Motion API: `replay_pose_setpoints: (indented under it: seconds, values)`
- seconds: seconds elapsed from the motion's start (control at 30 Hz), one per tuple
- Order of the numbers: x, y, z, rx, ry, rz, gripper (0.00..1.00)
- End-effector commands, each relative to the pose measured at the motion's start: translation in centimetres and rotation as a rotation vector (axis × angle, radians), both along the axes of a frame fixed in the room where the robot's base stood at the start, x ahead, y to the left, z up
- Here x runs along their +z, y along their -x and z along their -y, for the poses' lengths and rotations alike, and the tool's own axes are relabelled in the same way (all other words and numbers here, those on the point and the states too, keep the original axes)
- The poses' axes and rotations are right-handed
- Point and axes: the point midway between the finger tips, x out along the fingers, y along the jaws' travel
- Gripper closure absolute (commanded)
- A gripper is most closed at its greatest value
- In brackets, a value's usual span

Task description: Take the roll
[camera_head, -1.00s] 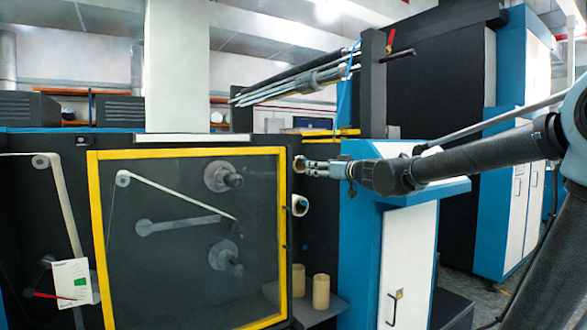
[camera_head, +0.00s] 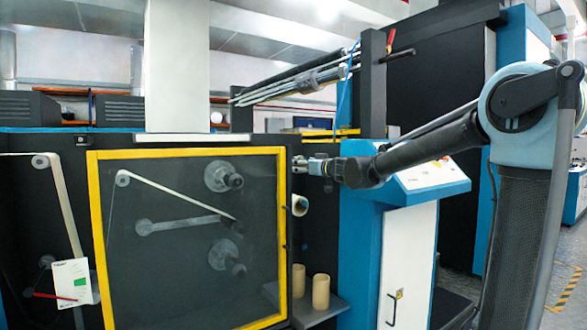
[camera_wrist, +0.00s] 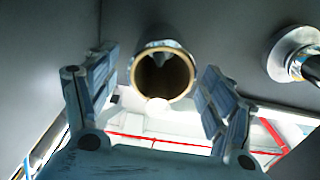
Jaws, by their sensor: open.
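In the wrist view a roll (camera_wrist: 160,46) with a brown cardboard core and a shiny outer wrap shows end-on against the dark machine wall. My gripper (camera_wrist: 160,66) is open, with one finger on each side of the roll's end. Gaps show between the fingers and the roll, and I cannot tell how deep it sits between them. In the head view my gripper (camera_head: 299,164) is at the dark wall just right of the yellow-framed door, and it hides the roll there.
A second roll or spindle (camera_head: 300,205) sticks out below my gripper; it also shows in the wrist view (camera_wrist: 290,50) at upper right. Two tan tubes (camera_head: 320,291) stand on a low shelf. A blue and white cabinet (camera_head: 408,255) stands close under my arm.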

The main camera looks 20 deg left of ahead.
Motion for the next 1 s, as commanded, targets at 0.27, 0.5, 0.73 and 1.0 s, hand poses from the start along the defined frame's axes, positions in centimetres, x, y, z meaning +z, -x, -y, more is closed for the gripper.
replay_pose_setpoints:
  seconds: [0.27,0.5,0.73,1.0]
  values:
    - [0.1,-0.7,-0.8,0.000,0.000,0.000,0.24]
    - [0.5,-2.5,-2.9,-0.001,0.000,0.000,0.24]
    - [0.5,-3.6,-4.2,-0.001,-0.001,0.000,0.24]
    - [0.5,-3.6,-4.2,-0.001,-0.001,0.001,0.42]
